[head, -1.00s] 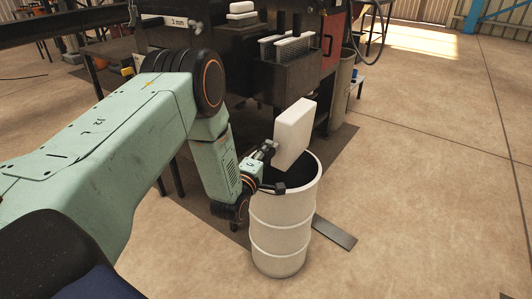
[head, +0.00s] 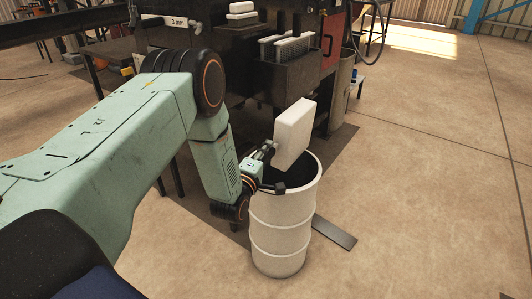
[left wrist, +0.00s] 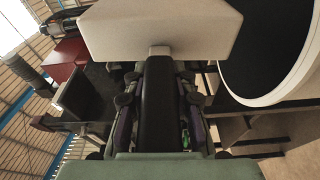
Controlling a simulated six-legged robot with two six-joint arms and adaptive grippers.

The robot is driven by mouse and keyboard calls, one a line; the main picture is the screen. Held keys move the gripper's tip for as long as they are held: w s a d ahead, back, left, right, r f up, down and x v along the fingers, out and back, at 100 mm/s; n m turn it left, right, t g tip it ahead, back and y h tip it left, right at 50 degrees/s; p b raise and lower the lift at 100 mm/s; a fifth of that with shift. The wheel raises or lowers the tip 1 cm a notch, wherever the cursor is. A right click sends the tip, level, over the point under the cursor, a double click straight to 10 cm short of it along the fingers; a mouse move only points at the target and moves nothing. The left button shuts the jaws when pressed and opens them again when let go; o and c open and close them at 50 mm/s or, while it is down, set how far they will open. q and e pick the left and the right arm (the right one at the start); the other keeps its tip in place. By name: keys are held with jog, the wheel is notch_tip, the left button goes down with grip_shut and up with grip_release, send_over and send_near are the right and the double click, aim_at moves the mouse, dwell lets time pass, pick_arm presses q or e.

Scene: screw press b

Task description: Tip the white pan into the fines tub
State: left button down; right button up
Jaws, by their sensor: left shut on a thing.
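The white pan (head: 293,133) is held steeply tilted, nearly on edge, above the open white fines tub (head: 281,229). The tub looks like a drum with a dark inside. My left gripper (head: 268,151) is shut on the pan at its lower left side. In the left wrist view the pan (left wrist: 160,30) spans the top, with the gripper (left wrist: 159,52) at its near edge. The tub's rim (left wrist: 240,97) shows at the right there. The inside of the pan is turned away, so its contents are hidden. My right gripper is out of view.
A dark machine (head: 260,80) with a red panel (head: 335,45) stands behind the tub. White blocks or pans (head: 242,10) sit on it. A grey flat plate (head: 334,232) lies on the floor right of the tub. The floor at the right is clear.

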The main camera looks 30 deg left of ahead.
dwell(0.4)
pick_arm(q)
jog(key=d+m, duration=0.1)
jog(key=m, duration=0.1)
jog(key=d+r+m, duration=0.1)
jog(key=d+m, duration=0.1)
jog(key=shift+d+m+t, duration=0.2)
jog(key=shift+m+t, duration=0.2)
jog(key=d+f+m+h, duration=0.1)
jog(key=m, duration=0.4)
jog(key=d+f+m+t+h, duration=0.1)
jog(key=m, duration=0.3)
jog(key=d+f+m+h+b, duration=0.1)
jog(key=d+m, duration=0.1)
jog(key=m, duration=0.3)
jog(key=shift+s+d+f+m+h, duration=0.1)
jog(key=shift+f+m+h, duration=0.05)
jog(key=shift+m+h, duration=0.15)
